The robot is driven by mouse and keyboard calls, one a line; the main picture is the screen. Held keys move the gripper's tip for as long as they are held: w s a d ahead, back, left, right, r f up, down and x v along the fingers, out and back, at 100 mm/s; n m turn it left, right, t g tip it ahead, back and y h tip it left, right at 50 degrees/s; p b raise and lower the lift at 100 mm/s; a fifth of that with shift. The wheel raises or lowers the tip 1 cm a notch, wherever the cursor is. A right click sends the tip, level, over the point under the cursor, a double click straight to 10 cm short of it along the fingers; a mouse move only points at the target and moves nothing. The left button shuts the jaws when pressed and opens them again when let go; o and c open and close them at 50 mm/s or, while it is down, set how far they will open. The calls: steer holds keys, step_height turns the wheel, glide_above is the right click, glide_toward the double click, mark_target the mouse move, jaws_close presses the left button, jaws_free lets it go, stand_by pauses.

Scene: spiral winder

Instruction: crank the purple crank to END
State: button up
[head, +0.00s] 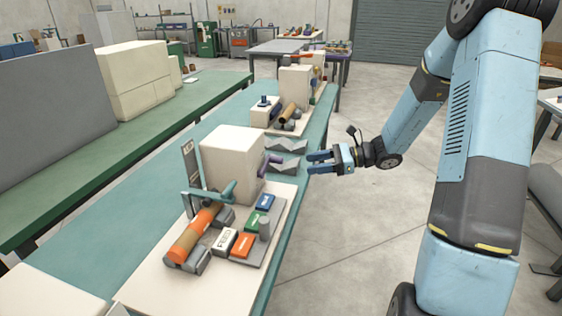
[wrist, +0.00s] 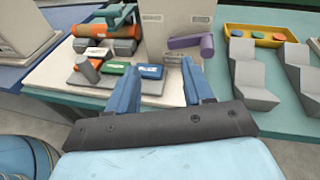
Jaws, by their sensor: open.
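The purple crank (head: 272,160) sticks out from the right side of a cream block-shaped machine (head: 230,155) on the teal bench. In the wrist view the purple crank (wrist: 184,42) lies near the machine's lower right, with an upright knob at its right end (wrist: 207,44). My gripper (head: 312,163) is open and empty, just right of the crank and apart from it. In the wrist view my gripper's two blue fingers (wrist: 158,88) point toward the machine, with the crank beyond the right finger. I cannot read an END mark.
Grey angular blocks (head: 287,146) stand behind the crank on the bench. Open floor lies right of the bench.

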mark_target(281, 160)
steer(key=w+d+f+m+t+y, duration=0.2)
steer(key=w+d+f+m+t, duration=0.1)
steer(key=w+f+m+t, duration=0.15)
steer(key=shift+m, duration=0.35)
steer(key=x, duration=1.4)
steer(key=shift+w+f, duration=0.35)
steer(key=shift+f, duration=0.05)
steer(key=shift+c, duration=0.5)
steer(key=shift+d, duration=0.1)
jaws_close()
